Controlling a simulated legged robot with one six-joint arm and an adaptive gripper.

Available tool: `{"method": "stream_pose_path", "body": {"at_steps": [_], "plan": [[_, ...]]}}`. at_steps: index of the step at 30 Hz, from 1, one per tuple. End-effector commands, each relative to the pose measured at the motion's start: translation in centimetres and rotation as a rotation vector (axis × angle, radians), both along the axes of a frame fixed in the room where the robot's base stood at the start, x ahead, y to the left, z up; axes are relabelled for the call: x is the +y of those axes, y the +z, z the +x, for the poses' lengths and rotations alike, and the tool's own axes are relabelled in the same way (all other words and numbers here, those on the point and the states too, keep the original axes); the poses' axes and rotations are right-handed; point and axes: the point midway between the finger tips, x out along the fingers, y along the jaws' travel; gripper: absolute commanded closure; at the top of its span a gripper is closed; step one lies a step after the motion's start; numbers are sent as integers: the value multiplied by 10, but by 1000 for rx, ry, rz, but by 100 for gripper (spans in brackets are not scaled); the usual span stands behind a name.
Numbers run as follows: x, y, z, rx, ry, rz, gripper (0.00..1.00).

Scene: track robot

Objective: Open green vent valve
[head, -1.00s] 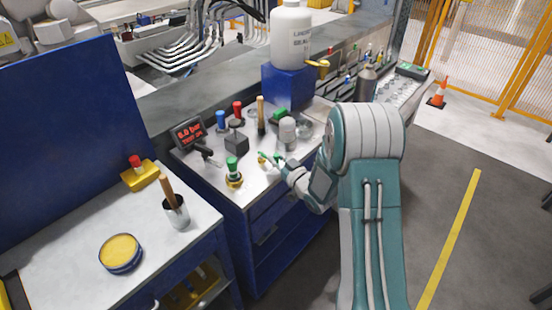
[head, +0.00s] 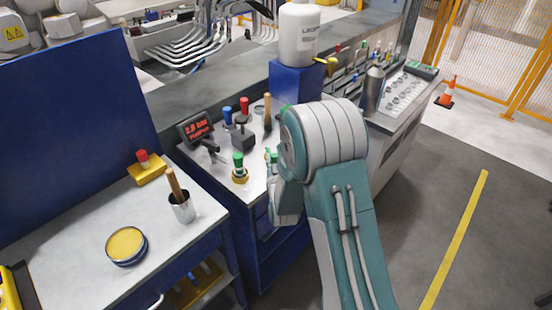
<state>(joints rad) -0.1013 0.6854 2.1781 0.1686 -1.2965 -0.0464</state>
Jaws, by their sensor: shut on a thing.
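A small green handle of the vent valve (head: 269,154) shows on the blue bench's steel top, just left of my arm's big joint. My gripper (head: 274,166) is at this handle and shut on it. Most of the gripper and the valve body are hidden behind my arm. A green-topped fitting with a brass base (head: 239,167) stands upright to the left, apart from the gripper. A display (head: 196,129) behind it reads 2.8 bar in red; its second line is too small to read.
Blue-capped (head: 227,115) and red-capped (head: 244,106) fittings, a black block (head: 242,139) and a wooden handle (head: 267,111) stand behind. A white bottle (head: 299,35) sits on a blue block. The left bench holds a cup (head: 182,208) and a yellow tin (head: 126,245).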

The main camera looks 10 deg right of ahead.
Motion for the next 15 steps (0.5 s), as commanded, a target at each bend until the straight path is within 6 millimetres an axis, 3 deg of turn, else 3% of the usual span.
{"method": "stream_pose_path", "body": {"at_steps": [15], "plan": [[3,0,0,-1,-36,0,100]]}}
